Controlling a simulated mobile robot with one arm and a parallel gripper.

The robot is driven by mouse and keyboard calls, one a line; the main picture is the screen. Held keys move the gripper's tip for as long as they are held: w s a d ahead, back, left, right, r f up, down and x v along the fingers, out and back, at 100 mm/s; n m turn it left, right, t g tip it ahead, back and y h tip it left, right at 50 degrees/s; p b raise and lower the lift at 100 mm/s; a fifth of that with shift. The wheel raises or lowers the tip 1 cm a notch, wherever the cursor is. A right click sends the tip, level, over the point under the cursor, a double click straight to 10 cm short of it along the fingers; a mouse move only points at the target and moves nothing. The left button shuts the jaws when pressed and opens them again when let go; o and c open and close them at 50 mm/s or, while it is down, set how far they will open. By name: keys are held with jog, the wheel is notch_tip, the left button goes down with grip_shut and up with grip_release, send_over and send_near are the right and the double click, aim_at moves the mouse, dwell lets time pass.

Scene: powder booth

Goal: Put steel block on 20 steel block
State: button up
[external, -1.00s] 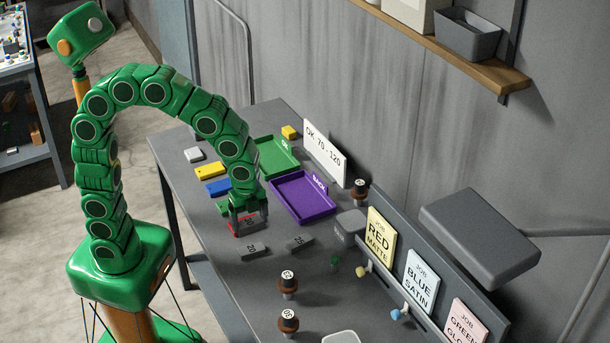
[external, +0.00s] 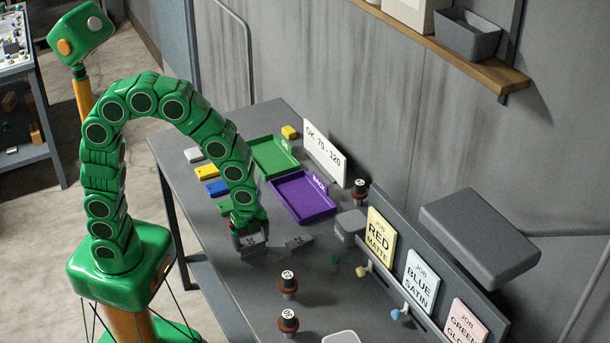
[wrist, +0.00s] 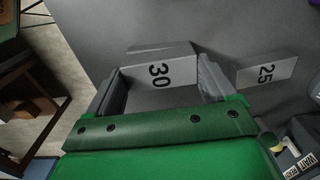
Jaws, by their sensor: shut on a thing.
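My gripper (external: 248,226) is shut on a grey steel block marked 30 (wrist: 160,73), whose face shows between the two fingers in the wrist view. In the external view the held block (external: 253,240) is low over the bench, where the block marked 20 lay before. The block marked 20 is hidden now, behind or under the held block and gripper. I cannot tell whether the two blocks touch. A grey block marked 25 (external: 299,241) lies flat just right of the gripper; it also shows in the wrist view (wrist: 266,71).
A purple BACK tray (external: 303,196) and green OK tray (external: 274,157) stand behind the gripper. White, yellow and blue pieces lie left of them. The bench front-left (external: 232,275) is clear.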

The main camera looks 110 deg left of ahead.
aim_at(251, 241)
jog(key=shift+f, duration=0.1)
jog(key=o, duration=1.1)
jog(key=shift+o, duration=0.2)
notch_tip(251, 241, up, 12)
